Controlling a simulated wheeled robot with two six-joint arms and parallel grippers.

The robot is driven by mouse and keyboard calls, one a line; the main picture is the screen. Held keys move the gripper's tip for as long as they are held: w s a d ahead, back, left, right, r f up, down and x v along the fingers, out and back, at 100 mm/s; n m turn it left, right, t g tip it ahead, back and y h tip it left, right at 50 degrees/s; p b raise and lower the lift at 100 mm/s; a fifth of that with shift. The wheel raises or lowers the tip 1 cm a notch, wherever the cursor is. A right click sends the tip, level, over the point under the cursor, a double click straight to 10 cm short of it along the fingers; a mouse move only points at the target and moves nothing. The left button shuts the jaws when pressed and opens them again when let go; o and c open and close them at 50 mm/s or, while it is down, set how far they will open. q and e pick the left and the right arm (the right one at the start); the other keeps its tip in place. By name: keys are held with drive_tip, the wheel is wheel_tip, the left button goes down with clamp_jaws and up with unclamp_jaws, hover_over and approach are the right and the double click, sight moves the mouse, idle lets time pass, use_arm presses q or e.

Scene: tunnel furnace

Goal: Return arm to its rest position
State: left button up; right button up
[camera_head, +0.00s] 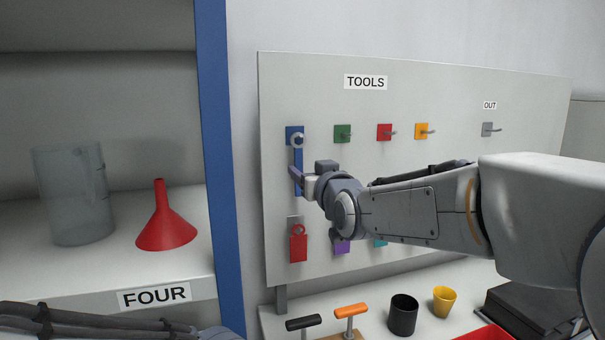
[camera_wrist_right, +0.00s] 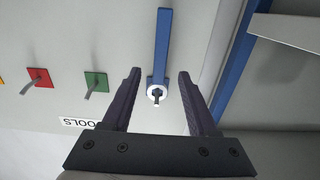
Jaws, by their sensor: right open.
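My right gripper (camera_head: 302,180) is in front of the tools board (camera_head: 370,105), at the blue tool on its left side. The right wrist view shows its two dark fingers (camera_wrist_right: 159,75) apart, with nothing clamped between them. The blue tool (camera_head: 298,160) hangs by its pale ring from the hook on the blue plate. In the right wrist view the tool (camera_wrist_right: 164,45) appears between the fingers, with clear space on either side. The gripper hides part of its lower end in the head view. Part of my left arm shows at the bottom left; its gripper is out of view.
Empty hooks sit on green (camera_head: 343,133), red (camera_head: 384,132) and orange (camera_head: 421,131) plates. A red tag (camera_head: 298,247) hangs below. A black cup (camera_head: 403,315) and a yellow cup (camera_head: 444,301) stand under the board. A blue post (camera_head: 216,150) borders the shelf holding a red funnel (camera_head: 163,225).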

drive_tip(key=b+v, duration=0.1)
drive_tip(key=v, duration=0.5)
drive_tip(key=s+a+f+n+g+p, duration=0.1)
drive_tip(key=s+a+f+g, duration=0.1)
drive_tip(key=s+f+g, duration=0.55)
drive_tip(key=s+a+f+n+g+p, duration=0.15)
drive_tip(key=s+f, duration=0.35)
drive_tip(key=f, duration=0.6)
drive_tip(key=s+d+f+g+h, duration=0.2)
drive_tip(key=s+d+f+g, duration=0.1)
drive_tip(key=s, duration=0.7)
drive_tip(key=s+d+f+n+g+h, duration=0.1)
drive_tip(key=s+f+g, duration=0.4)
drive_tip(key=s, duration=0.5)
wheel_tip(320, 180, down, 3)
drive_tip(key=shift+d+r+h, duration=0.2)
drive_tip(key=shift+d+h, duration=0.6)
drive_tip(key=shift+d, duration=0.05)
